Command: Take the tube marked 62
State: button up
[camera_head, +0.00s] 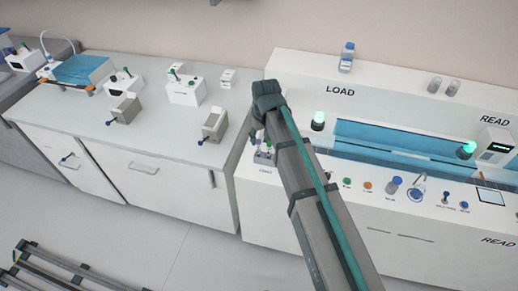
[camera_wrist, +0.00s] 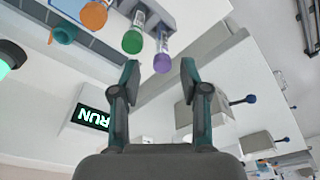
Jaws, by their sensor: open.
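In the wrist view, tubes with an orange cap (camera_wrist: 94,15), a green cap (camera_wrist: 133,41) and a purple cap (camera_wrist: 162,63) hang into the picture from the top, cap ends towards me. White labels show on the green-capped and purple-capped tubes, but I cannot read a 62 on any. My gripper (camera_wrist: 160,66) is open, with its fingers apart. The purple cap appears between the fingertips in the picture; I cannot tell its distance from them, and nothing is gripped. A small tube rack (camera_head: 263,158) shows beside the arm, partly covered.
A RUN display (camera_wrist: 92,118) and a green lamp (camera_wrist: 6,64) are left in the wrist view. In the head view, the LOAD/READ bench has a blue trough (camera_head: 400,140) and several coloured knobs in front. The left counter (camera_head: 75,110) holds grey blocks and white boxes.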

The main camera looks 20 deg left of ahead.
aim_at(258, 147)
jog(key=shift+w+a+f+p, duration=0.15)
jog(key=shift+f+p, duration=0.25)
jog(key=shift+f, duration=0.7)
jog(key=shift+a+f+p, duration=0.15)
jog(key=shift+f+p, duration=0.25)
jog(key=shift+f, duration=0.7)
jog(key=shift+w+a+f+p, duration=0.15)
jog(key=shift+f+p, duration=0.25)
jog(key=shift+f, duration=0.7)
grip_shut()
